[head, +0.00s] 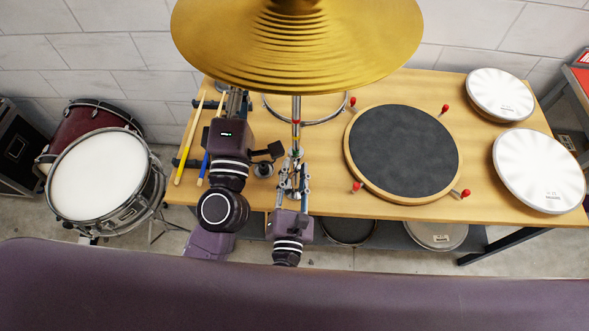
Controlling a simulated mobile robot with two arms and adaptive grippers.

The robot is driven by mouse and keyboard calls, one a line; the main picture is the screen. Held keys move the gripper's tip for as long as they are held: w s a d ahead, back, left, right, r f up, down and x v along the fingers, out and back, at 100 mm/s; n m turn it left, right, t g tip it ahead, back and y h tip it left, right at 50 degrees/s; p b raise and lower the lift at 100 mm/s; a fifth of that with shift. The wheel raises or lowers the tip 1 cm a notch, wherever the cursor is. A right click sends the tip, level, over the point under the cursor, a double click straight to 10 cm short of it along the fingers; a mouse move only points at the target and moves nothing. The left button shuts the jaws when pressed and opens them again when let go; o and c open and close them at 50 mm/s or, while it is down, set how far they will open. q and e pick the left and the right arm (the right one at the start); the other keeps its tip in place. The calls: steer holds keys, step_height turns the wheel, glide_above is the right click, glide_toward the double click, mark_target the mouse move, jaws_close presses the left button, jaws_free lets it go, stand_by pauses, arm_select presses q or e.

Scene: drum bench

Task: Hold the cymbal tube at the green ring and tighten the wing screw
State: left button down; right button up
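A gold cymbal (297,45) hangs over the bench at the top and hides part of what lies under it. The cymbal tube (297,108) stands upright below it, with a red band and a yellow band showing. Small metal fittings (296,153) sit low on the tube; the wing screw is too small to pick out. My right gripper (294,174) is just in front of these fittings, its fingers apart; contact is unclear. My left gripper (237,102) is left of the tube, near the cymbal's edge, its fingertips poorly visible.
A black practice pad (403,152) with red knobs lies on the wooden bench (475,150), right of the tube. White drumheads (538,170) lie at the right. Yellow and blue sticks (188,140) lie left of my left arm. A snare drum (100,175) stands beside the bench.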

arm_select(q)
steer(key=shift+r, duration=0.35)
arm_select(e)
steer(key=shift+w, duration=0.1)
steer(key=shift+c, duration=0.5)
jaws_close()
